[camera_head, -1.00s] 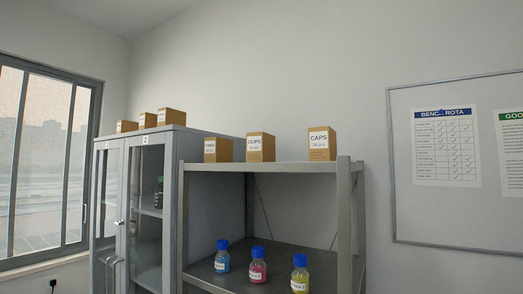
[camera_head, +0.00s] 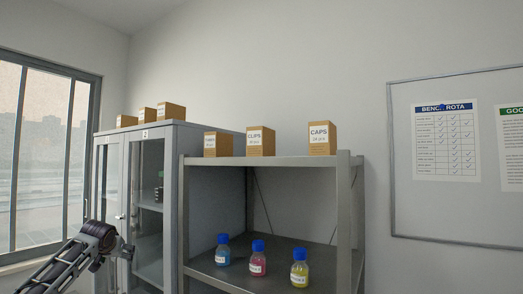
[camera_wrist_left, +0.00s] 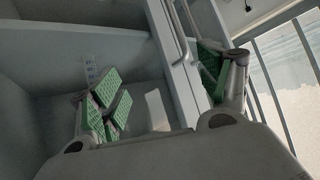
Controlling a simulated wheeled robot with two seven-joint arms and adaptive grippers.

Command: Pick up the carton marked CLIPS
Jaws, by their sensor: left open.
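The carton marked CLIPS (camera_head: 261,142) is a brown box with a white label, upright on the top of the open grey shelf unit (camera_head: 270,161), between two other cartons. My left gripper (camera_wrist_left: 160,82) is open and empty in the left wrist view, its green pads wide apart. In the head view, my left arm (camera_head: 75,258) shows at the lower left in front of the cabinet, well below and left of the CLIPS carton. The left fingertips are not clear in the head view. The CLIPS carton is not seen in the left wrist view. My right gripper is not in view.
A carton marked CAPS (camera_head: 321,139) stands to the right, and a shorter carton (camera_head: 217,145) close on the left. Several cartons top the glass-doored cabinet (camera_head: 172,200). Three blue-capped bottles, including a pink one (camera_head: 258,262), stand on the lower shelf.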

